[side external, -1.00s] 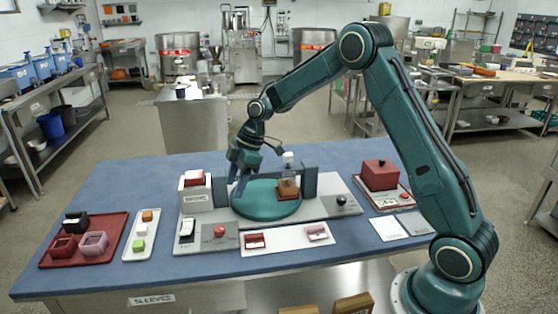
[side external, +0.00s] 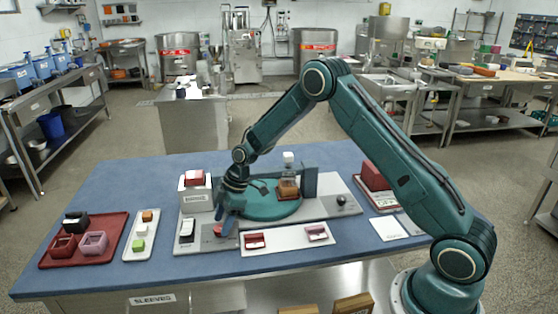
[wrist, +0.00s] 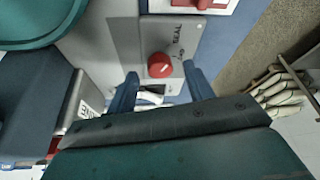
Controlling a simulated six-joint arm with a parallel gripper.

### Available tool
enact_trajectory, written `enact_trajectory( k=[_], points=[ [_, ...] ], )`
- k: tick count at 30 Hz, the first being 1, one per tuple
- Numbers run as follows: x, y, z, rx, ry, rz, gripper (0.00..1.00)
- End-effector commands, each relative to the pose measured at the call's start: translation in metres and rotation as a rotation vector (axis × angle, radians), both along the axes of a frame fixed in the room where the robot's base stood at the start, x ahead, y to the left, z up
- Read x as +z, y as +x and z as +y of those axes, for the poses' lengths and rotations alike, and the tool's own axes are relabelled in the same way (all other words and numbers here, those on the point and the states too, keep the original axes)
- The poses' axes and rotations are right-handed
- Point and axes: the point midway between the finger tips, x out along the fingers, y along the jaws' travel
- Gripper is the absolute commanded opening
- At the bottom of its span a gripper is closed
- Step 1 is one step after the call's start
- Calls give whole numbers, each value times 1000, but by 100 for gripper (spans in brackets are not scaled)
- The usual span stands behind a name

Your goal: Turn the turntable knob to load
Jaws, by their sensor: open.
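A red round knob (wrist: 160,66) sits on a grey plate (wrist: 188,58) marked SEAL; a second, smaller label beside it is too small to read. My gripper (wrist: 162,84) is open and empty, its two blue fingers apart, with the knob showing just beyond and between the tips. In the side view my gripper (side external: 226,222) points down over this plate and partly hides the red knob (side external: 230,231). The teal turntable (side external: 262,209) lies behind it, with a brown block and clear jar on it; its edge shows in the wrist view (wrist: 30,22).
A black knob (side external: 342,200) stands on the right of the grey base. A white box with a red top (side external: 195,180) stands behind. A white strip (side external: 290,238) with red holders lies to the front right.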

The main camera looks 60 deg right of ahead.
Motion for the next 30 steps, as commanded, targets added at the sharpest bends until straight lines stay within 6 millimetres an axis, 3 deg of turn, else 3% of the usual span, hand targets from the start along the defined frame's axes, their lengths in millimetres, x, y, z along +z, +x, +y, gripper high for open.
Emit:
enact_trajectory(
  k=[6, 15, 22, 30],
  points=[
    [-11, 2, 4, 0, 0, -1, 52],
    [-12, 3, 5, 0, 0, -1, 52],
    [-12, 3, 4, 0, 0, -1, 7],
    [-12, 2, 5, -14, 0, 0, 7]
  ],
)
